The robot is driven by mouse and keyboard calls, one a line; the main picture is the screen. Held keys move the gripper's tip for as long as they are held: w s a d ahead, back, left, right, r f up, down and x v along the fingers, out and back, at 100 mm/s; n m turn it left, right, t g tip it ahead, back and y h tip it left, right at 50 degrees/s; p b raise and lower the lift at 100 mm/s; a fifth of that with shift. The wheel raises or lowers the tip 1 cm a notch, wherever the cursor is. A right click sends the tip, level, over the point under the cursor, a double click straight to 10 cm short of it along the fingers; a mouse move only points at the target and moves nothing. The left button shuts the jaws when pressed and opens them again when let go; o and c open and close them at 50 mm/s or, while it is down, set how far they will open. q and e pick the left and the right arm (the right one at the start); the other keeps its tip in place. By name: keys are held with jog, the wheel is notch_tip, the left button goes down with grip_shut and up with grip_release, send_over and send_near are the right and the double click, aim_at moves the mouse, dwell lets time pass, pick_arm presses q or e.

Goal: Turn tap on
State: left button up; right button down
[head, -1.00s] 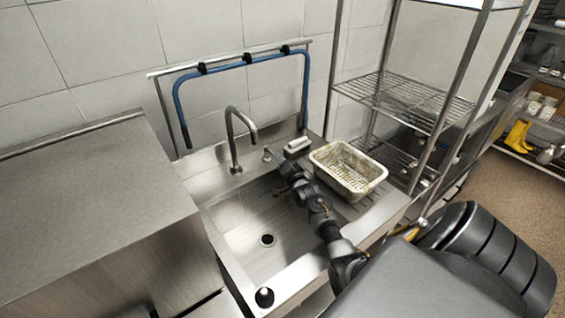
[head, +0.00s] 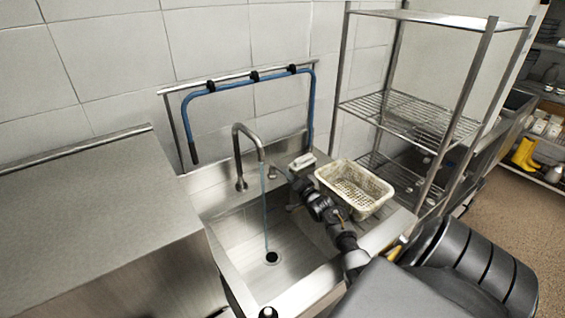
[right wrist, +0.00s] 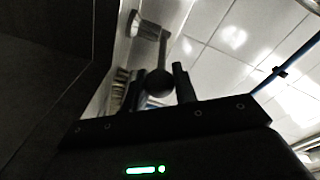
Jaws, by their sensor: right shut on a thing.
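The tap's curved steel spout (head: 239,146) rises behind the sink (head: 230,238). A thin bluish stream of water (head: 266,225) falls from its tip toward the drain (head: 272,258). The tap's lever (head: 271,171) stands to the right of the spout. My right gripper (head: 288,178) reaches it from the front right. In the right wrist view, a dark round knob (right wrist: 159,83) on a stem sits between the fingers of my right gripper (right wrist: 163,74), which is shut on it. My left gripper is out of view.
A perforated basket (head: 354,189) stands on the drainboard right of my right arm. A small pale object (head: 303,161) lies behind it. A wire shelf rack (head: 415,118) stands at the right. A steel counter (head: 90,215) borders the sink on the left.

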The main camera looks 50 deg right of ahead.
jog(key=c, duration=1.1)
grip_release()
jog(key=shift+s, duration=0.1)
jog(key=b+v, duration=0.1)
jog(key=v, duration=0.9)
jog(key=shift+s+a, duration=0.15)
jog(key=shift+s, duration=0.15)
